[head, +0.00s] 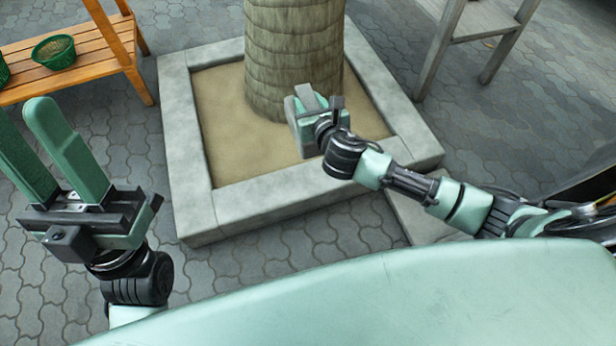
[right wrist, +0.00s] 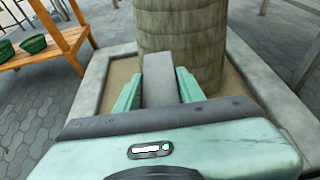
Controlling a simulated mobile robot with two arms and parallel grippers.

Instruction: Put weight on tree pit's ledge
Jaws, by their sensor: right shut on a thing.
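The tree pit's ledge (head: 265,200) is a square grey stone rim around sandy soil and a thick ringed trunk. My right gripper (head: 303,112) is over the pit, close in front of the trunk in the picture. It is shut on a grey block, the weight (head: 309,96), which also shows between the fingers in the right wrist view (right wrist: 158,78). Most of the weight is hidden by the gripper in the head view. I cannot tell its height above the soil. My left gripper (head: 24,125) is open and empty at the left, over the paving.
The trunk (head: 294,50) rises from the pit's soil (head: 228,130). A wooden slatted bench (head: 95,45) with green baskets (head: 54,51) stands at the upper left. A grey stand (head: 483,20) is at the upper right. The front and left stretches of the ledge are bare.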

